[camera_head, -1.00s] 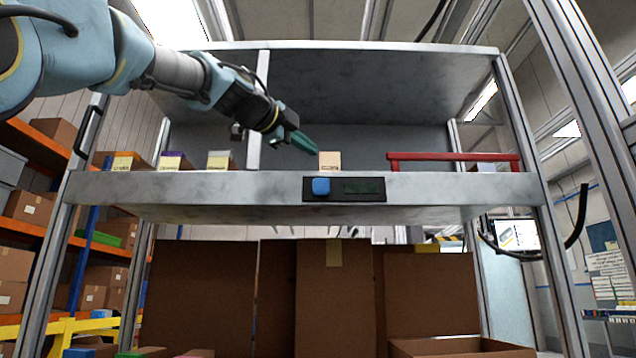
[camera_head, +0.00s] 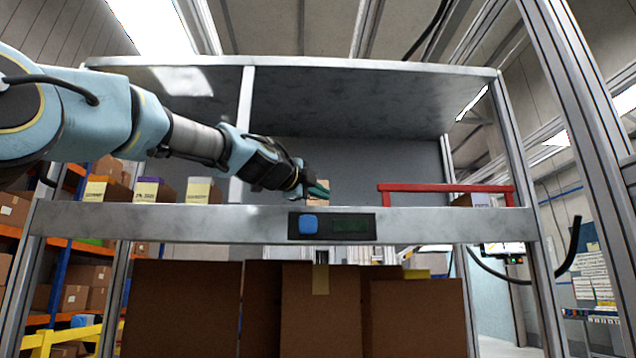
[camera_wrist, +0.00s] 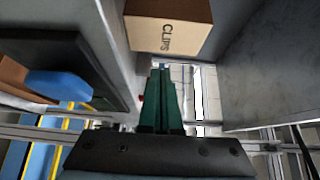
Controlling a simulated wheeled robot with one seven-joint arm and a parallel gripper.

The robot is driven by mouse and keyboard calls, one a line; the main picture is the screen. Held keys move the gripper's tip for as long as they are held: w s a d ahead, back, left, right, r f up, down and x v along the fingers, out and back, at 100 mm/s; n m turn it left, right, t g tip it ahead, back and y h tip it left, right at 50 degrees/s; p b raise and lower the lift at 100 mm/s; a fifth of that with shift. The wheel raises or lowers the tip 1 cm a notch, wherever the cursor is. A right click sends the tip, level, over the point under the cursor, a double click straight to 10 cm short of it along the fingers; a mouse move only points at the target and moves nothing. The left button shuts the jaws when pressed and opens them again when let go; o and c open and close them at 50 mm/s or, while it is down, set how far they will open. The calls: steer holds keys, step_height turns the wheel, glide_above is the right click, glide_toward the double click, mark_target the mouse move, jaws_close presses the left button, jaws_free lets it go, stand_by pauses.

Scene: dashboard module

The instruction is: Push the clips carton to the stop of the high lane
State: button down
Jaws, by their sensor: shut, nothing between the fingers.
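The clips carton (camera_head: 320,183) is a small tan box on the raised shelf, partly hidden behind my fingers in the head view. In the wrist view the carton (camera_wrist: 168,32) shows its "CLIPS" lettering, just beyond my fingertips and above them in the picture. My gripper (camera_head: 322,189) is shut and empty, its green fingers pointing right at shelf height. The fingers also show in the wrist view (camera_wrist: 161,72); I cannot tell whether they touch the carton. A red bar frame (camera_head: 445,188) stands on the shelf to the right. I cannot tell whether it is the stop.
The shelf's front edge (camera_head: 420,222) carries a dark panel with a blue button (camera_head: 308,224). A divider post (camera_head: 243,130) stands left of the carton, with several boxes beyond it. A brown box (camera_head: 478,199) sits at the right end. Large brown cartons (camera_head: 320,310) stand below.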

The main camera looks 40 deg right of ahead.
mark_target(312, 203)
steer(key=shift+w+d+p, duration=0.35)
steer(key=shift+w, duration=0.3)
steer(key=shift+w+d+p, duration=0.3)
steer(key=shift+w, duration=0.35)
steer(key=w+d, duration=0.1)
steer(key=w+d+p, duration=0.1)
steer(key=w, duration=0.1)
steer(key=w+d, duration=0.1)
steer(key=w, duration=0.1)
steer(key=shift+w+d+p, duration=0.1)
steer(key=shift+w+p, duration=0.15)
steer(key=shift+p, duration=0.1)
steer(key=shift+w+d, duration=0.25)
steer(key=shift+w, duration=0.35)
